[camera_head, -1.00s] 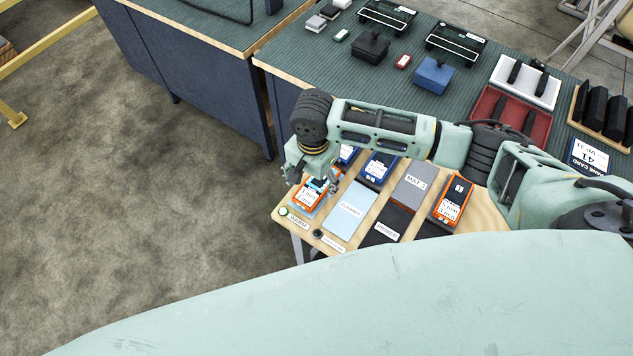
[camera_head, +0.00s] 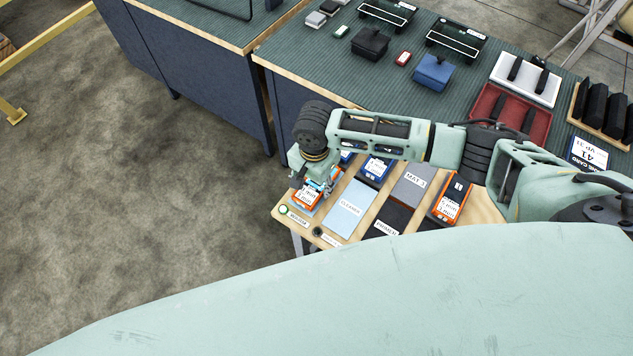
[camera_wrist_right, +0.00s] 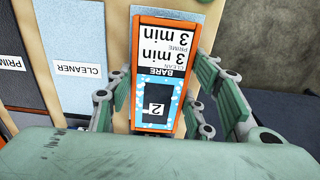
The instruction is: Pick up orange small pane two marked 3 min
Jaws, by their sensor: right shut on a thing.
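The orange small pane two (camera_head: 305,199) is at the left end of the wooden trolley top, partly covered by my gripper in the head view. In the right wrist view the pane (camera_wrist_right: 152,60) is orange-edged, with a white label reading "3 min", "BARE" and a "2" in a dark window. My right gripper (camera_wrist_right: 160,112) has green fingers on both long sides of the pane and is shut on it. The right gripper (camera_head: 314,184) points down in the head view. I cannot tell whether the pane touches the surface below. My left gripper is not in view.
A second orange pane (camera_head: 448,204) lies right of the grey and black mats. A blue pane (camera_head: 377,167) lies behind the light blue cleaner mat (camera_head: 347,208). The green-topped bench (camera_head: 330,75) stands behind.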

